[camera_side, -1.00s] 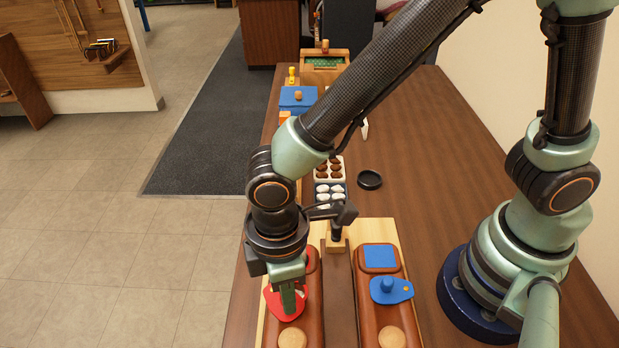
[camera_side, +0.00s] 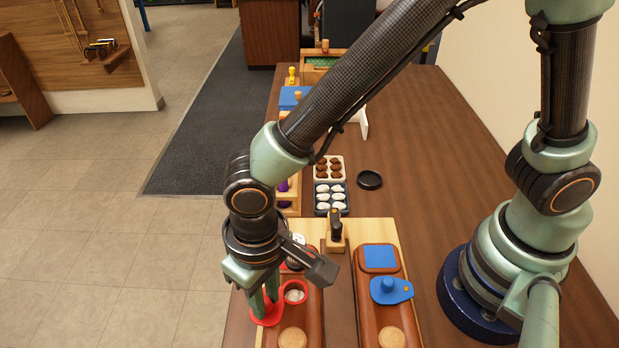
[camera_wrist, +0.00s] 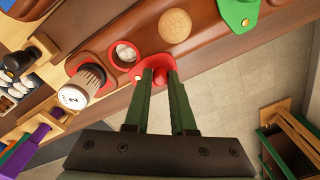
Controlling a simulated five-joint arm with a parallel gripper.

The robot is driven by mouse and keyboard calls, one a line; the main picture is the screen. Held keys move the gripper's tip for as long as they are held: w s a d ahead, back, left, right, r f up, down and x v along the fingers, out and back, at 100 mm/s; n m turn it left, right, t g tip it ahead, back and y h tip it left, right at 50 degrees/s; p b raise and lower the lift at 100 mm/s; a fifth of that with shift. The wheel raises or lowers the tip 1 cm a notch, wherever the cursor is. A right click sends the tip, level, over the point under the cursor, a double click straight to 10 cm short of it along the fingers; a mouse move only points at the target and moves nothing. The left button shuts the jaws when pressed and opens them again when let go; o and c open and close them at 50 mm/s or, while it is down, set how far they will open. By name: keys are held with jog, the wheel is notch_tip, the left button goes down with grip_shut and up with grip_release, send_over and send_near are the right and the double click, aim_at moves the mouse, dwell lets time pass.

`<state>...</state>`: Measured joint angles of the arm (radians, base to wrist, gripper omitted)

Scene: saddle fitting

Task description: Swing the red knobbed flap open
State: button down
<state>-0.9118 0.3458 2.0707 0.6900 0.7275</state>
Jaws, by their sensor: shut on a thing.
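The red flap (camera_side: 266,317) is swung out to the left of its leather-brown board (camera_side: 308,312), overhanging the board's edge. It also shows in the wrist view (camera_wrist: 140,72). The red-rimmed round opening (camera_side: 295,285) beside it is uncovered, with something whitish inside; it also shows in the wrist view (camera_wrist: 112,54). My gripper (camera_side: 264,304) is over the flap, its green fingers (camera_wrist: 160,76) closed at its knob.
A blue knobbed flap (camera_side: 405,290) lies on the parallel brown board to the right. A round wooden disc (camera_side: 292,341) sits nearer on the left board. A dark-capped jar (camera_wrist: 76,95) stands near the opening. A stand with a dark handle (camera_side: 336,242) is behind.

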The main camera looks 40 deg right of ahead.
aim_at(266, 300)
jog(key=shift+w+m, duration=0.2)
jog(key=shift+m, duration=0.5)
jog(key=c, duration=0.8)
grip_release()
jog(key=shift+o, duration=0.2)
notch_tip(266, 300, up, 12)
jog(key=shift+s+d, duration=0.15)
